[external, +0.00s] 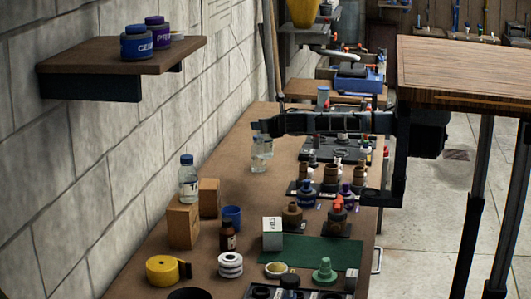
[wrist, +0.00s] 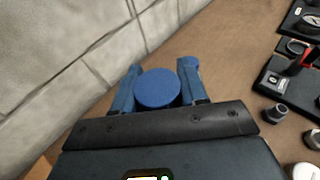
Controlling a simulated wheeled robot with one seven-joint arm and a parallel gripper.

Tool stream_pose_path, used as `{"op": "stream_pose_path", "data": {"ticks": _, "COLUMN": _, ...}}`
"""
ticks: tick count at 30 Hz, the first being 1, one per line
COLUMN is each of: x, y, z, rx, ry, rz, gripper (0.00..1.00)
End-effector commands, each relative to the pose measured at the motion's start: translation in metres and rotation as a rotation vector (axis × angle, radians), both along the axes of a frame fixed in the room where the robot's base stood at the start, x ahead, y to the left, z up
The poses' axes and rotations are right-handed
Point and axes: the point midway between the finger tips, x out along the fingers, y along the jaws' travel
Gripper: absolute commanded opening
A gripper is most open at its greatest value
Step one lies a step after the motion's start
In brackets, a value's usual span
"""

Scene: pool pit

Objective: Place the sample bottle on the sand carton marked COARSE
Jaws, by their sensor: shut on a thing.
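My gripper (external: 261,128) is at the end of my arm, over the back part of the bench. It is shut on a clear sample bottle (external: 262,152), upright below the fingers; I cannot tell whether its base touches the bench. In the wrist view its round blue cap (wrist: 158,88) sits between the two fingers. Two brown cartons stand nearer the camera, by the wall: a front one (external: 183,226) and one behind it to the right (external: 209,197). No COARSE marking is readable on either. Another clear bottle with a blue cap (external: 188,182) stands on the front carton.
A blue cup (external: 232,217), a brown bottle (external: 228,236) and a white box (external: 272,233) stand right of the cartons. Yellow tape (external: 163,269) lies in front. A wall shelf (external: 90,58) overhangs at left. Bare bench lies between gripper and cartons.

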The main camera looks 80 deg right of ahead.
Motion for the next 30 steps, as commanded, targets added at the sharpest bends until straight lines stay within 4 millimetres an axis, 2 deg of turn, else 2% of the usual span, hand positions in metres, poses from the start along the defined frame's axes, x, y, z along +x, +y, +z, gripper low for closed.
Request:
{"op": "stream_pose_path", "data": {"ticks": 4, "x": 0.008, "y": 0.006, "z": 0.011, "rx": -0.013, "ry": 0.001, "rz": 0.080, "gripper": 0.00}}
{"op": "stream_pose_path", "data": {"ticks": 7, "x": 0.023, "y": 0.021, "z": 0.021, "rx": -0.026, "ry": 0.007, "rz": 0.195, "gripper": 0.00}}
{"op": "stream_pose_path", "data": {"ticks": 12, "x": 0.050, "y": 0.059, "z": 0.039, "rx": -0.039, "ry": 0.016, "rz": 0.453, "gripper": 0.00}}
{"op": "stream_pose_path", "data": {"ticks": 16, "x": 0.061, "y": 0.089, "z": 0.053, "rx": -0.041, "ry": 0.021, "rz": 0.647, "gripper": 0.00}}
{"op": "stream_pose_path", "data": {"ticks": 24, "x": 0.063, "y": 0.148, "z": 0.086, "rx": -0.023, "ry": 0.015, "rz": 0.995, "gripper": 0.00}}
{"op": "stream_pose_path", "data": {"ticks": 30, "x": 0.056, "y": 0.171, "z": 0.102, "rx": -0.006, "ry": 0.004, "rz": 1.138, "gripper": 0.00}}
